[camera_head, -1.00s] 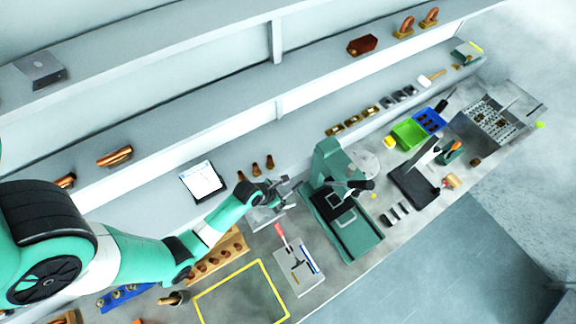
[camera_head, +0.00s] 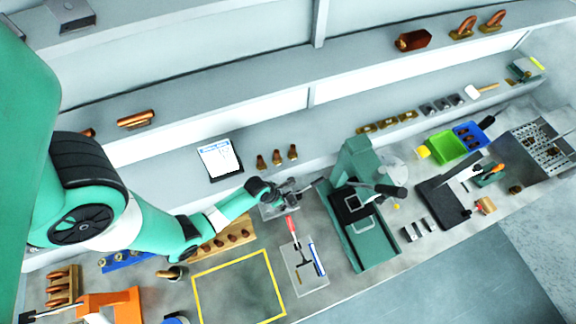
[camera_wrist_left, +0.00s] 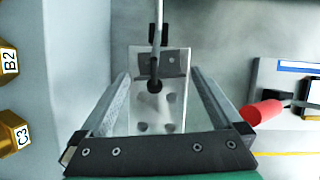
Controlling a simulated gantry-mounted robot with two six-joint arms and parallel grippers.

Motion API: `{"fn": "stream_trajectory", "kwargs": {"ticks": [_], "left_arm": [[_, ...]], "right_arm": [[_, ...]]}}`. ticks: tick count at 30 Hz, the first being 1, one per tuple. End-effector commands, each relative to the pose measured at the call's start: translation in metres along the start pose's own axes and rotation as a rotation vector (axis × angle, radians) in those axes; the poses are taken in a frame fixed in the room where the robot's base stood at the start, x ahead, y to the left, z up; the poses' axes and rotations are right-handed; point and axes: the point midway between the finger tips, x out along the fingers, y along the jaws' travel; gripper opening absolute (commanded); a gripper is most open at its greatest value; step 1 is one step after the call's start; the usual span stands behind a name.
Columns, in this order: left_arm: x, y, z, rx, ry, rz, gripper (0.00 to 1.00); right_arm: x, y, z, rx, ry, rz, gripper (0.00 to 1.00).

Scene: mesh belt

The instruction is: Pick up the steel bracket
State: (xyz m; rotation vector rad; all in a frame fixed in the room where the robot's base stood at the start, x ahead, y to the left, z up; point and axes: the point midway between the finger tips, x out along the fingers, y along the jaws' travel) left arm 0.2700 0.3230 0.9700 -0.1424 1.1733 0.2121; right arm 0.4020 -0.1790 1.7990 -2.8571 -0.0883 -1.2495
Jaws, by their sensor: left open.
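In the left wrist view, a pale grey metal plate with several holes (camera_wrist_left: 170,117), which looks like the steel bracket, lies between and beyond my fingers. A thin rod with dark parts (camera_wrist_left: 157,42) crosses over its upper part. My left gripper (camera_wrist_left: 161,78) is open, one finger on each side of the plate, and I cannot tell whether they touch it. In the head view, my left gripper (camera_head: 291,190) is over a small grey plate (camera_head: 279,209) left of the green press, hiding part of it. My right gripper is not in view.
The green press (camera_head: 372,235) stands close on the right. A tool board (camera_head: 305,278) with a red-handled tool (camera_head: 291,226) lies just in front. Copper fittings (camera_head: 277,158) and a white tablet (camera_head: 217,157) are behind. A yellow-outlined area (camera_head: 240,290) is clear.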

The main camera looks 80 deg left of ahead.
Motion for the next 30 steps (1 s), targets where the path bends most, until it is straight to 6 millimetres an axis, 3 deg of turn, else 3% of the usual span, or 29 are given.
{"fn": "stream_trajectory", "kwargs": {"ticks": [3, 10, 24, 25, 30], "left_arm": [[0.0147, -0.0001, -0.0002, 0.000, 0.000, 0.000, 1.00], [0.0134, 0.0000, 0.0010, 0.000, -0.001, 0.000, 1.00], [0.0133, 0.0000, 0.0009, 0.000, -0.001, 0.000, 0.15], [0.0133, 0.0000, 0.0009, 0.000, -0.001, 0.000, 0.12], [0.0132, 0.0001, 0.0012, 0.000, -0.002, 0.001, 0.12]], "right_arm": [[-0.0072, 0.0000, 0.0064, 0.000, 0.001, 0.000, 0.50], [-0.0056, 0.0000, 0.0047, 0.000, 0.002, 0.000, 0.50], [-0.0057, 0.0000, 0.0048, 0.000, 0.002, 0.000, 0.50], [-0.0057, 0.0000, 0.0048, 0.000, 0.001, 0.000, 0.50], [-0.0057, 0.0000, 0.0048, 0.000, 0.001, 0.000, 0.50]]}}
